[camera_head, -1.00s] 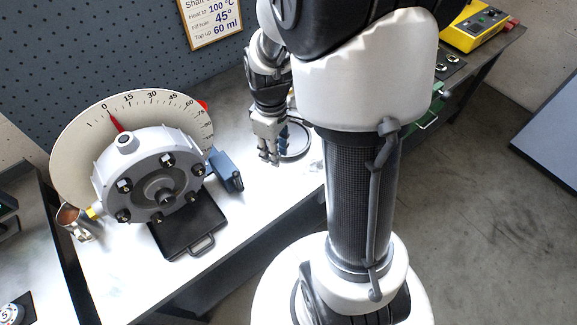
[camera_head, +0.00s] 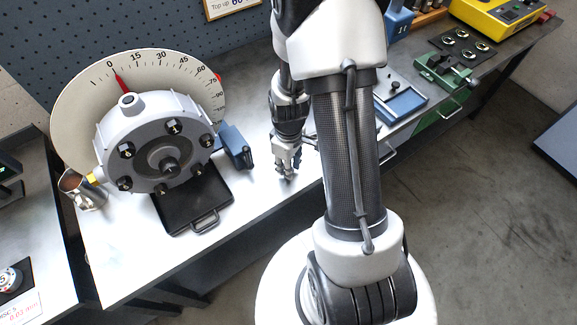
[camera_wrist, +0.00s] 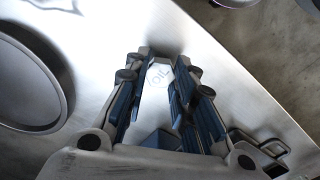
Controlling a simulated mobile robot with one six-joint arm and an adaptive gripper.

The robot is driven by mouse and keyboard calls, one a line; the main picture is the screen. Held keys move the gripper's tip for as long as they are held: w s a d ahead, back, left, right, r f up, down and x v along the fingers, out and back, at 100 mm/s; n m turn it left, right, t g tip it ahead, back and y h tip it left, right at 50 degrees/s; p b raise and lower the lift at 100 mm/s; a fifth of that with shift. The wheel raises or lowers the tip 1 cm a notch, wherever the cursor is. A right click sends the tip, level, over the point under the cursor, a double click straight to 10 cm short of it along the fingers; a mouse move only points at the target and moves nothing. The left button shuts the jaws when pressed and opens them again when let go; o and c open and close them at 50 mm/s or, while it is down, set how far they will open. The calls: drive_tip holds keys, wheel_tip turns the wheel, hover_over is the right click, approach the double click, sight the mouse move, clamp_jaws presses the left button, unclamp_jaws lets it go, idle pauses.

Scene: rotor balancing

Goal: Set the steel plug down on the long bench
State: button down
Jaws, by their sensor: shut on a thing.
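In the head view my gripper (camera_head: 287,174) points down over the front part of the long bench (camera_head: 262,205), right of the round housing. The plug is too small to make out there. The bare bench top (camera_wrist: 215,85) lies behind the plug in the wrist view. I cannot tell whether the plug touches it.
A grey bolted housing (camera_head: 160,150) stands before a dial (camera_head: 75,95), with a black drip tray (camera_head: 195,205) below. A blue block (camera_head: 236,146) is left of my gripper. A round dish (camera_wrist: 30,85) is close in the wrist view. Bare bench lies around my gripper.

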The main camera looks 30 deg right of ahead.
drive_tip(key=shift+f+b, duration=0.3)
drive_tip(key=shift+f, duration=0.2)
drive_tip(key=c, duration=1.3)
unclamp_jaws()
drive_tip(key=shift+r, duration=0.1)
drive_tip(key=shift+c, duration=0.2)
drive_tip(key=s+a+r+m+t+p, duration=0.1)
drive_tip(key=s+a+r+p, duration=0.15)
drive_tip(key=r, duration=1.05)
drive_tip(key=s+a+r+m+t+p, duration=0.1)
drive_tip(key=a+r+p, duration=0.15)
drive_tip(key=r, duration=1.05)
drive_tip(key=s+a+r+m+t, duration=0.2)
drive_tip(key=s+a+r, duration=0.3)
drive_tip(key=s+r, duration=0.3)
drive_tip(key=shift+s+a+r+m+t, duration=0.15)
drive_tip(key=shift+s+a+m+t, duration=0.35)
drive_tip(key=shift+s, duration=0.55)
drive_tip(key=shift+d, duration=0.15)
